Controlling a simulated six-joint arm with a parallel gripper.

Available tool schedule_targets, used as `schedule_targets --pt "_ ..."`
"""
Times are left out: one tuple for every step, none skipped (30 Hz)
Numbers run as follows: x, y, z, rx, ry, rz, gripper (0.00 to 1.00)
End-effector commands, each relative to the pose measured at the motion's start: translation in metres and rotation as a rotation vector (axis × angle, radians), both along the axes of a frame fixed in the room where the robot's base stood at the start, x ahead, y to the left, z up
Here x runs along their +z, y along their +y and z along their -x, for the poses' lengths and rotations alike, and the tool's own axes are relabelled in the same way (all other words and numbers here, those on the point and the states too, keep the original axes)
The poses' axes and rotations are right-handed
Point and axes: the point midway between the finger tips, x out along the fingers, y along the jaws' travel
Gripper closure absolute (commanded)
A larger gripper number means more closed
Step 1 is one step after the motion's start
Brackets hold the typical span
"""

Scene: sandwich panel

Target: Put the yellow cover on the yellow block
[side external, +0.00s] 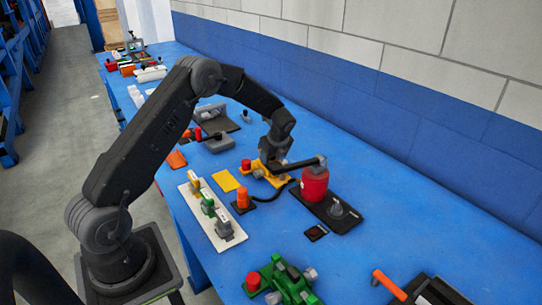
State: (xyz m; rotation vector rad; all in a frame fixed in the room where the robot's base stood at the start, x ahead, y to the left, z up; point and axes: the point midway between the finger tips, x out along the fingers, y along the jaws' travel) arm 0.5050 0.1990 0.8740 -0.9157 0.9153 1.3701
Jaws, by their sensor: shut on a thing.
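A yellow fixture (258,174) with a red knob (246,164) sits on the blue table near the middle of the side external view. My gripper (272,168) points down right over this yellow fixture. It is shut on a yellow piece there, but my wrist and the small scale hide most of the hold. I cannot tell the cover from the block within this cluster, nor whether they touch. A flat yellow plate (225,181) lies on the table just left of the fixture.
A red canister (314,184) on a black base (344,217) stands close on the right. A white strip with green and grey parts (194,208) and an orange button (242,198) lie front left. A green fixture (285,278) is nearer.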

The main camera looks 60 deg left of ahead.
Motion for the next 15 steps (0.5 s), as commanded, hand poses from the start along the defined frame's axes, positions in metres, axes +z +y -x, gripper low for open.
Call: schedule_targets --pt "0.0004 0.0001 -0.0002 0.0 -0.001 0.0 0.85" --pt "0.0004 0.0001 -0.0002 0.0 -0.001 0.0 0.85" --pt "0.0004 0.0001 -0.0002 0.0 -0.001 0.0 0.85" --pt "0.0004 0.0001 -0.0002 0.0 -0.001 0.0 0.85" --pt "0.0004 0.0001 -0.0002 0.0 -0.001 0.0 0.56" --pt "0.0004 0.0001 -0.0002 0.0 -0.001 0.0 0.52" --pt "0.0003 0.0 -0.0002 0.0 -0.001 0.0 0.49" --pt "0.0003 0.0 -0.0002 0.0 -0.001 0.0 0.46" --pt "0.0004 0.0001 -0.0002 0.0 -0.001 0.0 0.43" --pt "0.0002 0.0 -0.0002 0.0 -0.001 0.0 0.4" --pt "0.0002 0.0 -0.0002 0.0 -0.001 0.0 0.37" --pt "0.0002 0.0 -0.0001 0.0 -0.001 0.0 0.33" --pt "0.0002 0.0 -0.0001 0.0 0.0 0.0 0.3" --pt "0.0002 0.0 -0.0001 0.0 0.0 0.0 0.28" --pt "0.0001 0.0001 -0.0001 0.0 0.0 0.0 0.28"
